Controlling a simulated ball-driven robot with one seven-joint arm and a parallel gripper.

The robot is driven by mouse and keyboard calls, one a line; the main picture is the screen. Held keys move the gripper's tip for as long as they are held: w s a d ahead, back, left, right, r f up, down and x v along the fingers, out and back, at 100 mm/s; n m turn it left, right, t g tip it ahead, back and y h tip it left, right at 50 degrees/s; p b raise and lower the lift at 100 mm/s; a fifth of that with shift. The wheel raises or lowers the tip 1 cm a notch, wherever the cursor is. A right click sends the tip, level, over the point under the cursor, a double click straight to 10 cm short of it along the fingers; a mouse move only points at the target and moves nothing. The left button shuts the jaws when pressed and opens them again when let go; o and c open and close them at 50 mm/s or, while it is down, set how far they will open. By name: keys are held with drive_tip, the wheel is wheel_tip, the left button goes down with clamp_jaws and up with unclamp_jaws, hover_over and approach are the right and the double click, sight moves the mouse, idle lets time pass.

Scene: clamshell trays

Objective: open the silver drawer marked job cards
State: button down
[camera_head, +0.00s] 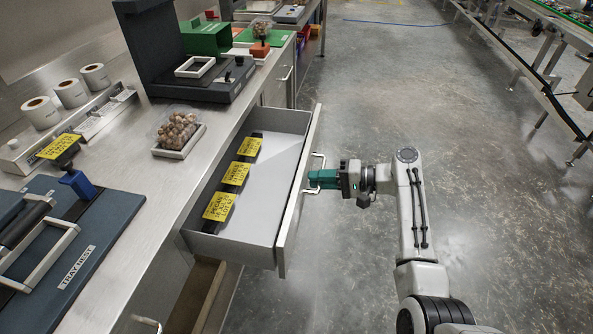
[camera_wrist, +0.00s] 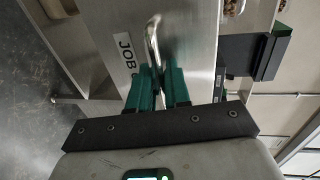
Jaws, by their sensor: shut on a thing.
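The silver drawer (camera_head: 268,195) stands pulled out from under the counter in the head view. Its grey floor shows, with several black items bearing yellow cards (camera_head: 219,207) along its left side. Its front panel (camera_wrist: 190,30) fills the middle of the wrist view, with a label (camera_wrist: 126,52) on which "JOB" can be read; the rest is hidden. My gripper (camera_head: 316,179), with green fingers, is at the front from the right. In the wrist view its fingers (camera_wrist: 160,82) are shut on the bar handle (camera_wrist: 152,38), one on each side.
The steel counter (camera_head: 190,205) runs along the left, carrying a tray nest (camera_head: 95,225), label rolls (camera_head: 70,93), a tray of nuts (camera_head: 178,135) and a dark press (camera_head: 165,60). Below the drawer is a brown-lined opening (camera_head: 192,298). Grey floor to the right is clear up to a conveyor (camera_head: 530,70).

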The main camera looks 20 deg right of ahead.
drive_tip(key=shift+s+d+f, duration=0.1)
drive_tip(key=shift+s+d, duration=0.5)
drive_tip(key=shift+d, duration=0.2)
drive_tip(key=shift+s+d, duration=0.6)
drive_tip(key=shift+d, duration=0.2)
drive_tip(key=c, duration=1.3)
unclamp_jaws()
drive_tip(key=shift+o, duration=0.2)
drive_tip(key=v, duration=1)
drive_tip(key=shift+s+d, duration=0.15)
drive_tip(key=shift+d, duration=0.15)
